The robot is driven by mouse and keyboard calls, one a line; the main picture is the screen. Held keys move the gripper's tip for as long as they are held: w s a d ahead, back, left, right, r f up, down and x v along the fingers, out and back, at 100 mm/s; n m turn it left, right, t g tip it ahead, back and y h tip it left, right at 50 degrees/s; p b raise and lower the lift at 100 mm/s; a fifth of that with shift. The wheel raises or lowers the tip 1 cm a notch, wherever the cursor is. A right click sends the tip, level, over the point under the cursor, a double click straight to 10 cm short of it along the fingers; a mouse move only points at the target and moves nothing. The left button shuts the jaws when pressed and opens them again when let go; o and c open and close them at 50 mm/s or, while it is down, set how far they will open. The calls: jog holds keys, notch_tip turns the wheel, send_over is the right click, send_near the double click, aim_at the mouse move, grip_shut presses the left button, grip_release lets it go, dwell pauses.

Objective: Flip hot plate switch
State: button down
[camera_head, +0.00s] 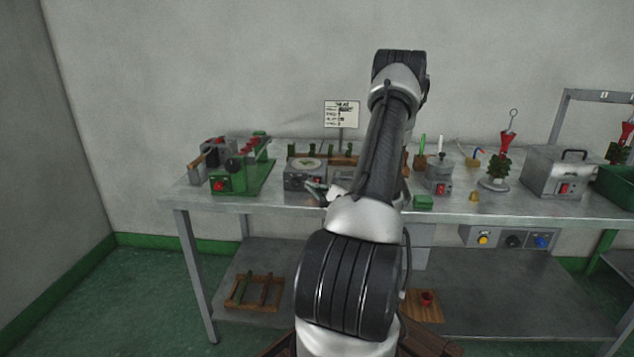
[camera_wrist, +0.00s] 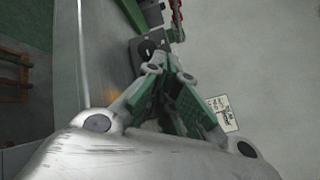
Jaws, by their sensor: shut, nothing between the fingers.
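The hot plate (camera_head: 304,168), a grey box with a round plate on top, stands on the metal table left of my arm. My gripper (camera_head: 316,188) is at its front right side, at about the height of its front face. The fingers are shut and empty; they also show in the wrist view (camera_wrist: 168,68), pointing at a grey box that looks like the hot plate (camera_wrist: 143,50). The hot plate's switch is not clearly visible; my gripper may cover it. I cannot tell whether the fingertips touch the front face.
A green machine (camera_head: 235,172) with red parts stands left of the hot plate. Right of my arm are a small grey pot unit (camera_head: 439,176) and a larger metal box (camera_head: 552,172), each with a red switch. A sign (camera_head: 342,114) stands behind. My arm hides the table's middle.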

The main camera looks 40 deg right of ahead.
jog(key=s+a, duration=0.2)
jog(key=shift+s+a+f, duration=0.2)
jog(key=shift+a, duration=0.15)
dwell(0.4)
